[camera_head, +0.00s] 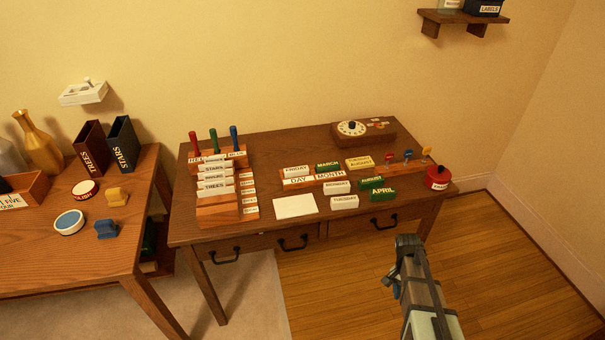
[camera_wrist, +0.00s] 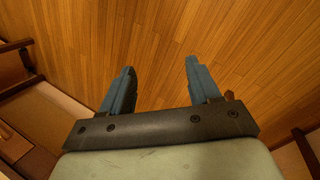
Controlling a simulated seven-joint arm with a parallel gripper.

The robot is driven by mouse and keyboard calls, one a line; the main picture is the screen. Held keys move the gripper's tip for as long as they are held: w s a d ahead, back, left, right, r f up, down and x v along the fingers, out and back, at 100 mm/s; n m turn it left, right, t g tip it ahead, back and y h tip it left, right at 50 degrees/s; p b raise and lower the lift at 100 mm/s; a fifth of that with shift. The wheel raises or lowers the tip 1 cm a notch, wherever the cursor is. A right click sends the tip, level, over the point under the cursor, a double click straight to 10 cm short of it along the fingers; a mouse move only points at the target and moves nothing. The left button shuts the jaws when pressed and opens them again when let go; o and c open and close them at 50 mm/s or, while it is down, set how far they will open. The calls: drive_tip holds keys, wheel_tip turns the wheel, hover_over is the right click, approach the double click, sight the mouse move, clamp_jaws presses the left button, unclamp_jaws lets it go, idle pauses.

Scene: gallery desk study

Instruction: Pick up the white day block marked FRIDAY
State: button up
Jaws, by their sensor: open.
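The white block marked FRIDAY (camera_head: 296,170) sits on the wooden desk, at the back of the wooden holder lettered DAY and MONTH (camera_head: 313,181). Other white day blocks, MONDAY (camera_head: 337,187) and TUESDAY (camera_head: 344,202), lie in front and to the right of it. My gripper (camera_head: 393,282) hangs in front of the desk, low and to the right, well apart from the block. In the wrist view my gripper (camera_wrist: 158,78) has its two blue fingers spread with only floor between them. The FRIDAY block is not in the wrist view.
Green and yellow month blocks, such as APRIL (camera_head: 382,192), lie right of the day blocks. A blank white card (camera_head: 295,206) lies left of them. A tiered card rack (camera_head: 216,205) stands at the desk's left, a red pot (camera_head: 438,177) at its right end.

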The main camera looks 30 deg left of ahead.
drive_tip(key=w+a+r+m+t, duration=0.2)
drive_tip(key=w+a+r, duration=0.6)
drive_tip(key=a+r, duration=0.45)
wheel_tip(320, 180, up, 23)
drive_tip(key=m+y, duration=0.4)
hover_over(295, 169)
drive_tip(key=shift+t, duration=0.3)
wheel_tip(295, 169, down, 8)
drive_tip(key=shift+s+f, duration=0.15)
drive_tip(key=shift+f, duration=0.1)
drive_tip(key=shift+d+f, duration=0.1)
drive_tip(key=shift+f, duration=2.55)
drive_tip(key=shift+c, duration=0.3)
clamp_jaws()
